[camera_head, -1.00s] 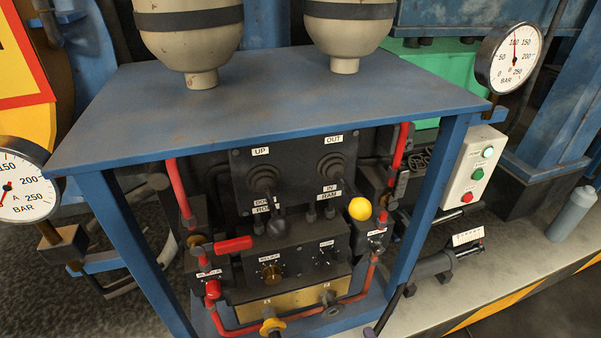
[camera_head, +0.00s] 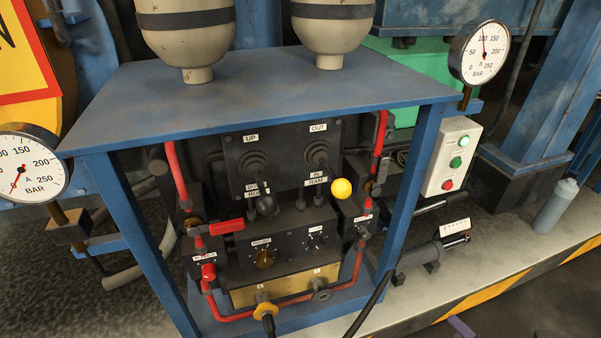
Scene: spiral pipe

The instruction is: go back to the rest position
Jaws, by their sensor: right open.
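Only a small purple part of my right gripper (camera_head: 461,326) shows, at the bottom edge, right of the blue stand. It is apart from the control panel, and nothing is seen held in it. Most of it is cut off by the frame. My left gripper is not in view. The black control panel (camera_head: 284,205) has levers labelled UP and OUT, and a yellow ball knob (camera_head: 341,190) on its right. A red valve handle (camera_head: 226,226) sits at its left.
The blue stand (camera_head: 270,92) frames the panel. Pressure gauges A (camera_head: 30,165) and B (camera_head: 479,53) flank it. A white button box (camera_head: 452,158) and a grey bottle (camera_head: 556,208) stand at right. A black hose (camera_head: 371,303) hangs near the stand's right leg. Floor at lower right looks clear.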

